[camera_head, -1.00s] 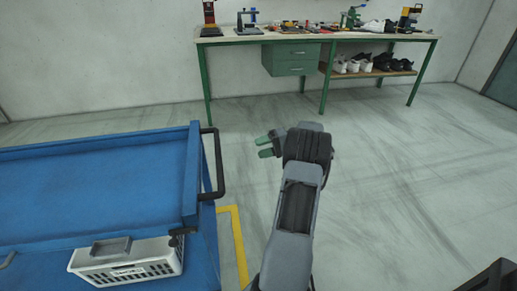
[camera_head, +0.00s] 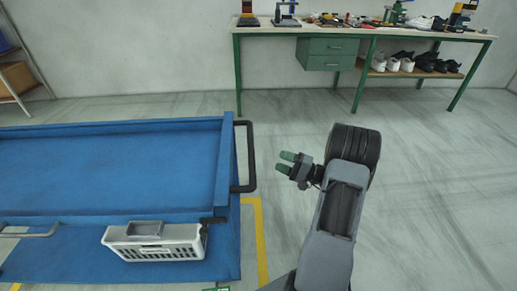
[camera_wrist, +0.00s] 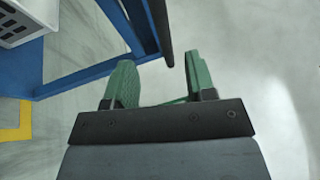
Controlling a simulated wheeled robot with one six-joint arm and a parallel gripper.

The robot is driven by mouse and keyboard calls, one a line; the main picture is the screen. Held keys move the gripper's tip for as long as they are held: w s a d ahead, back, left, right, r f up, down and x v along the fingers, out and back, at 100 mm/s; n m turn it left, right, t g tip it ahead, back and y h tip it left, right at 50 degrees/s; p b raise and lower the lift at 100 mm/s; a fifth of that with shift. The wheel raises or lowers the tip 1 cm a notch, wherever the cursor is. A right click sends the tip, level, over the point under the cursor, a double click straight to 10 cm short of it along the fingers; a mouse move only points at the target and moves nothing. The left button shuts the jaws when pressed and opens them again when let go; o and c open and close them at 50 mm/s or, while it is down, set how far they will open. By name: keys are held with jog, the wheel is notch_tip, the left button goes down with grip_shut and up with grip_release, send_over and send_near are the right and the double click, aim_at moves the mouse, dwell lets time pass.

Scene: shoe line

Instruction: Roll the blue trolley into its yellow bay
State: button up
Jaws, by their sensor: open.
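The blue trolley (camera_head: 110,175) stands at the left in the head view. Its black handle (camera_head: 251,158) is on its right end. Yellow floor lines of the bay (camera_head: 262,240) show just beside that end, with another bit at the lower left; the trolley hides the rest. My gripper (camera_head: 285,162) is open and empty, a short way right of the handle, not touching it. In the wrist view, the green fingers (camera_wrist: 163,75) are apart. The dark handle bar (camera_wrist: 162,30) lies beyond their tips, and the blue frame (camera_wrist: 90,75) is to the left.
A white crate (camera_head: 155,250) sits on the trolley's lower shelf. A green-legged workbench (camera_head: 355,32) with tools and shoes stands against the back wall. A shelf rack (camera_head: 18,78) is at the far left. The floor (camera_head: 440,190) to the right is clear.

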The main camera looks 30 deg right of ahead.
aim_at(251, 150)
jog(key=b+x, duration=0.1)
jog(key=x, duration=1.1)
jog(key=shift+w+a+r, duration=0.1)
jog(key=shift+a+r, duration=0.05)
jog(key=shift+a, duration=0.15)
jog(key=shift+c, duration=0.4)
grip_shut()
jog(key=shift+b, duration=0.3)
